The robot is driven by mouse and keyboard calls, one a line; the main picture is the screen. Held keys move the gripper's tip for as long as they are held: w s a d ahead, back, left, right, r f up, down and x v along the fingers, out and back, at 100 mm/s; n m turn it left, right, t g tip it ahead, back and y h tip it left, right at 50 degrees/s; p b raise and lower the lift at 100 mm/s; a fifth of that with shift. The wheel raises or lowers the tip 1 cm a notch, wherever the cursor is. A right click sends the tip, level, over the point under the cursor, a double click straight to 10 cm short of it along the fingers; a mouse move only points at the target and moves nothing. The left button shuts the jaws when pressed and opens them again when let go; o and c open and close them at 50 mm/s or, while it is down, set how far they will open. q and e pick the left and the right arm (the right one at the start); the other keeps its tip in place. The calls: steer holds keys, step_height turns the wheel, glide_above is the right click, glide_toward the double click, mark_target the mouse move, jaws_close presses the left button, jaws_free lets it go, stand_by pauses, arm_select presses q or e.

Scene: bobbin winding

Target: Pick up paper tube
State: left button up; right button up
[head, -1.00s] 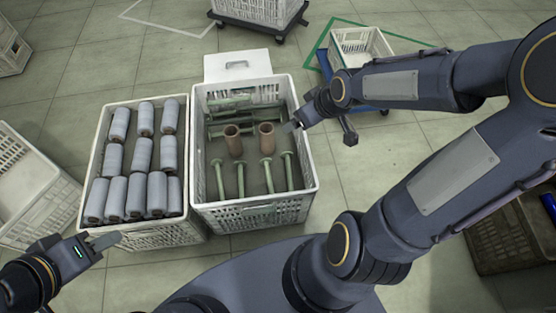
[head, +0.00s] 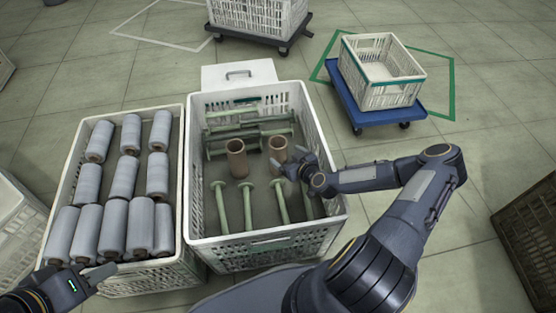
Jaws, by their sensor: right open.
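Two brown paper tubes stand upright in the middle white crate (head: 195,140). The left paper tube (head: 237,158) is fully in view. The right paper tube (head: 277,149) is partly hidden at its lower right by my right gripper. My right gripper (head: 285,168) is open, inside the crate's outline and close beside the right paper tube; I cannot tell whether it touches. My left gripper (head: 100,273) is at the lower left, at the near edge of the left crate, away from the tubes. Its jaw gap is not clear.
Green bobbins (head: 248,205) lie around the tubes in the middle crate. The left crate (head: 75,155) holds several grey wound rolls (head: 122,178). An empty white crate (head: 382,68) sits on a blue dolly (head: 372,116) at the back right.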

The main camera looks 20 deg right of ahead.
mark_target(274, 146)
steer(key=b+x, duration=0.2)
steer(key=x, duration=0.3)
steer(key=shift+w+a+f, duration=0.1)
steer(key=shift+w+a, duration=0.15)
steer(key=shift+w, duration=0.35)
steer(key=shift+c, duration=0.5)
steer(key=c, duration=0.9)
steer(key=shift+c, duration=0.4)
